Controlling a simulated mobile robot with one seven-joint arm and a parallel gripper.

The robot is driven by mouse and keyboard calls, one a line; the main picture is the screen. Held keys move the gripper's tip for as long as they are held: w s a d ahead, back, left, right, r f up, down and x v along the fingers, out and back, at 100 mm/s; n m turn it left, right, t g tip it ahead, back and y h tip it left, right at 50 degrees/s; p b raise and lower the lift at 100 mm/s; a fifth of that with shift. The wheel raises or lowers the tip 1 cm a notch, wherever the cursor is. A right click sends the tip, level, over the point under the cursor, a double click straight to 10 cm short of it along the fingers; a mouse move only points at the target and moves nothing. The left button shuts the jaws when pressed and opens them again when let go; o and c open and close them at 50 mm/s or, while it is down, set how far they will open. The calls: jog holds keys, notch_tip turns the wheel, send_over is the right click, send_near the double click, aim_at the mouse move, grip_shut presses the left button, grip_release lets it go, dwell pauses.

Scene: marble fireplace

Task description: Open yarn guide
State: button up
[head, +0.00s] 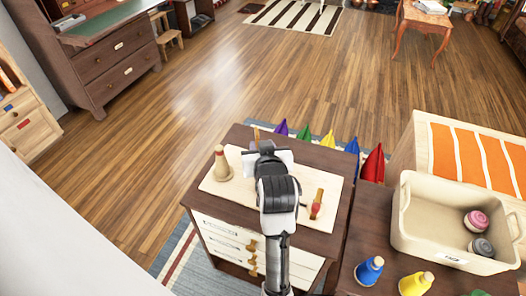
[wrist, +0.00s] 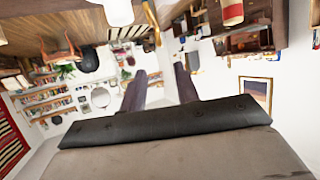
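My gripper (head: 268,150) is above the far part of the small brown cabinet (head: 330,157), over the cream mat (head: 233,193) on its top. In the wrist view two dark fingers (wrist: 160,84) stand apart with nothing held between them. A thin tan upright piece (head: 256,134) shows just behind my gripper; it may be the yarn guide, but I cannot tell for sure. A brass-coloured piece (wrist: 151,18) shows beyond the fingers in the wrist view. My arm and gripper hide the middle of the mat.
Several coloured cones line the far side. Floor (head: 190,125) at left is clear.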

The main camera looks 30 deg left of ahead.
jog(key=shift+v, duration=0.8)
